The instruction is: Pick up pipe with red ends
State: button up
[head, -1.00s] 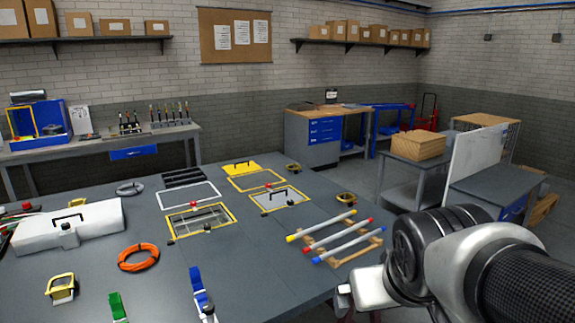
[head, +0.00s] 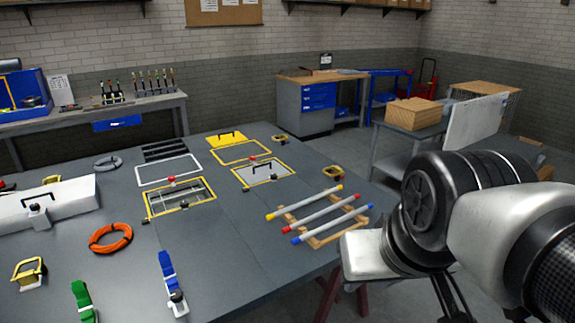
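The pipe with red ends (head: 322,213) is the middle one of three pale grey pipes lying side by side on a wooden rack on the table. The pipe with yellow ends (head: 305,202) lies behind it and the pipe with blue ends (head: 333,223) lies in front of it. All three lie slanted, with their right ends farther back. My arm reaches in from the right, with a white part just right of and in front of the rack. No gripper fingers show in the head view.
The wooden rack (head: 316,243) sits near the table's right edge. Yellow-framed panels (head: 180,197) lie left of it. An orange cable coil (head: 110,238) and blue and green straps lie towards the front left. The grey tabletop (head: 235,255) left of the rack is clear.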

aim_at(285, 231)
jog(key=i+l+u, duration=0.1)
jog(key=i+l, duration=0.25)
jog(key=i+l+u, duration=0.1)
jog(key=i+l, duration=0.25)
jog(key=l, duration=0.15)
jog(key=i+l+u, duration=0.1)
jog(key=i+l, duration=0.2)
jog(key=l, duration=0.15)
jog(key=i+l+u, duration=0.1)
jog(key=i+l, duration=0.25)
jog(key=l, duration=0.15)
